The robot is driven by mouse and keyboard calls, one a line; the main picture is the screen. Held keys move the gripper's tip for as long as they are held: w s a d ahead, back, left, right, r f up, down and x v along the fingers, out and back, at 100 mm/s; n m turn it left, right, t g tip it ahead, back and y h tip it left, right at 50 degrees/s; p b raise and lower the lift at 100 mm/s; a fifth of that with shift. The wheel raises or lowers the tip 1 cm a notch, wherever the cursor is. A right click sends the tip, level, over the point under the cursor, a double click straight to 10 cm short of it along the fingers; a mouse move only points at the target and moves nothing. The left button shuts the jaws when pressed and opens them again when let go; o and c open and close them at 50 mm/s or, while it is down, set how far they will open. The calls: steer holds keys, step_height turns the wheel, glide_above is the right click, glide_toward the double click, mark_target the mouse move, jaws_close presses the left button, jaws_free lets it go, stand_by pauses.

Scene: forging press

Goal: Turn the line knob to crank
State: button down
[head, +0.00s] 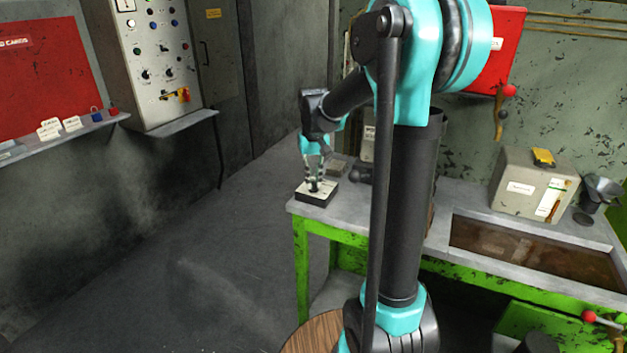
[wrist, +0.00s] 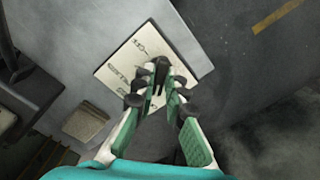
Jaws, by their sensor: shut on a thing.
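The line knob (wrist: 158,84) is a small dark knob on a pale square plate (wrist: 122,56) with printed dark markings. In the head view the plate tops a low dark box (head: 317,200) at the left corner of the grey bench. My gripper (head: 313,183) reaches down onto it from above. In the wrist view my gripper (wrist: 156,88) has its dark fingertips closed around the knob near the plate's middle. The fingers hide most of the knob and some markings, so I cannot tell which marking it points at.
The grey bench (head: 400,232) with green legs holds a beige box (head: 530,185) and a recessed brown tray (head: 535,255). A small block (wrist: 86,122) lies near the plate. A control panel (head: 155,60) hangs on the back wall. Open floor lies left of the bench.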

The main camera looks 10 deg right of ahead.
mark_target(314, 183)
steer(key=shift+n, duration=0.6)
steer(key=c, duration=1.6)
jaws_free()
steer(key=shift+o, duration=0.2)
steer(key=shift+r, duration=0.1)
step_height(314, 183, up, 12)
